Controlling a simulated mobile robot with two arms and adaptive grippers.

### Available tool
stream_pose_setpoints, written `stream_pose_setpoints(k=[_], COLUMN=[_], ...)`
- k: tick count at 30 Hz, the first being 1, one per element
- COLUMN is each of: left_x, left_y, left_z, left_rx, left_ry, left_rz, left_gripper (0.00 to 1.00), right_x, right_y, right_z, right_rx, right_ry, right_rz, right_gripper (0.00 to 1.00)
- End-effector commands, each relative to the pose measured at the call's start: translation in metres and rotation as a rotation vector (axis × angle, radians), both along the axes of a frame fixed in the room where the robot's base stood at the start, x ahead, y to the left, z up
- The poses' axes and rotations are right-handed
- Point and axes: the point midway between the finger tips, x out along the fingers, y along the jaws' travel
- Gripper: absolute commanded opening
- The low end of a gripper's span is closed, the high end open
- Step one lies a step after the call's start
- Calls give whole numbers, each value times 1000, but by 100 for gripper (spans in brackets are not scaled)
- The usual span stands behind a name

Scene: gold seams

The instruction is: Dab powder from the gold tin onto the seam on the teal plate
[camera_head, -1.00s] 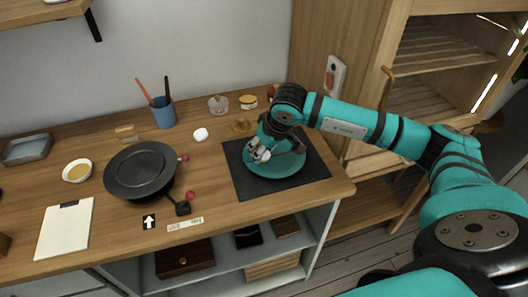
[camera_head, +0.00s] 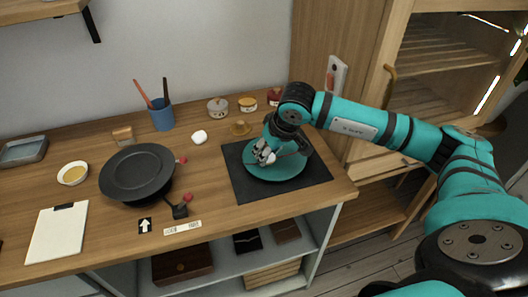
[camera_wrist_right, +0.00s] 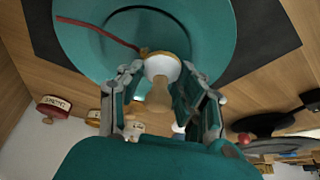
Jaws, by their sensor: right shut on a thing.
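The teal plate (camera_head: 284,178) lies on a dark mat at the right of the table. In the right wrist view, a thin dark red seam (camera_wrist_right: 98,35) runs across the plate (camera_wrist_right: 215,45), with a small golden patch at its end by the dabber. My right gripper (camera_head: 265,156) is over the plate, shut on a dabber (camera_wrist_right: 158,95) with a wooden handle and pale round head. The head is at the plate; contact is unclear. The gold tin (camera_head: 248,104) stands behind the mat; it also shows in the wrist view (camera_wrist_right: 93,117). My left gripper is out of view.
The dark mat (camera_head: 240,188) lies near the table's right edge. A pale tin (camera_head: 218,106) and red tin (camera_head: 274,97) flank the gold tin. A tan round piece (camera_head: 240,128) and white lump (camera_head: 199,137) lie nearby.

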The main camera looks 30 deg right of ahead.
Motion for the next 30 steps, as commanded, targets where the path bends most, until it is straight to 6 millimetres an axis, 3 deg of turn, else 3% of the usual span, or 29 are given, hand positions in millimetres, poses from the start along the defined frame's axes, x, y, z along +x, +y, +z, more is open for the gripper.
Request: stream_pose_setpoints(k=[30], left_x=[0], left_y=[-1], left_z=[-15], left_rx=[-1], left_ry=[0], left_rz=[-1], left_gripper=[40], right_x=[-6], right_y=[-34], right_z=[0], right_rx=[-2], right_ry=[4], right_rz=[-3], right_gripper=[9])
